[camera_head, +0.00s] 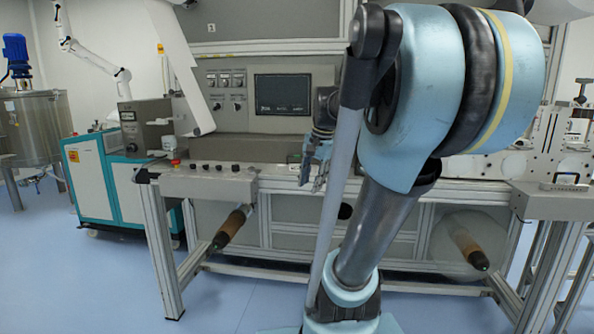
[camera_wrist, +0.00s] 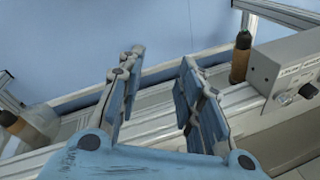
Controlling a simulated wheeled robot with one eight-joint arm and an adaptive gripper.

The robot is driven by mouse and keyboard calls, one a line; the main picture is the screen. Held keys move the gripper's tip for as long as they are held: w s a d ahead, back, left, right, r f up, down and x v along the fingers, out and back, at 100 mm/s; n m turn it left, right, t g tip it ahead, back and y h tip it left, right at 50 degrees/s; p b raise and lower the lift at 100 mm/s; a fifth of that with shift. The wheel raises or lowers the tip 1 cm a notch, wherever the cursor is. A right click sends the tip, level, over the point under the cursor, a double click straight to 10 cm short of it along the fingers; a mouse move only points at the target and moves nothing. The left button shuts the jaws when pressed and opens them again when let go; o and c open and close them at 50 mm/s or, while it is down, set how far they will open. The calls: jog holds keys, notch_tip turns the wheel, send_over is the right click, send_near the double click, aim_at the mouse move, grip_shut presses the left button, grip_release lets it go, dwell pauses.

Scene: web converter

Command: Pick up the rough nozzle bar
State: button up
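My gripper (camera_head: 314,172) hangs fingers-down over the front edge of the machine bench in the head view, partly beside my own arm. In the wrist view, its two blue-grey fingers (camera_wrist: 161,62) are spread apart with nothing between them, so it is open and empty. Below the fingers I see the bench's pale front rail (camera_wrist: 150,125) and the blue floor. I cannot make out a rough nozzle bar for certain in either view; my arm hides part of the bench in the head view.
The machine bench (camera_head: 285,183) spans the middle, with a knobbed control box (camera_head: 208,182) at its left end. This box (camera_wrist: 290,75) shows right in the wrist view. Brown rollers (camera_head: 230,228) (camera_head: 468,247) stick out below the bench. A screen panel (camera_head: 282,94) stands behind. Floor (camera_head: 225,300) at front left is clear.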

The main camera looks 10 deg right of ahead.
jog(key=w+d+r+m+t+y, duration=0.1)
jog(key=w+d+r+m, duration=0.2)
jog(key=w+r+m, duration=0.5)
jog(key=w+d+r+m+y, duration=0.1)
jog(key=w+d+r+m, duration=0.25)
jog(key=w+r, duration=0.85)
jog(key=shift+m, duration=0.35)
jog(key=shift+w+d+x, duration=0.15)
jog(key=shift+w+x, duration=0.2)
jog(key=shift+x, duration=3.1)
jog(key=shift+w+d+x, duration=0.15)
jog(key=shift+w+x, duration=0.2)
jog(key=shift+x, duration=3.15)
jog(key=shift+w+d+x, duration=0.1)
jog(key=shift+w+x, duration=0.25)
jog(key=shift+x, duration=3.1)
jog(key=shift+r, duration=0.2)
grip_shut()
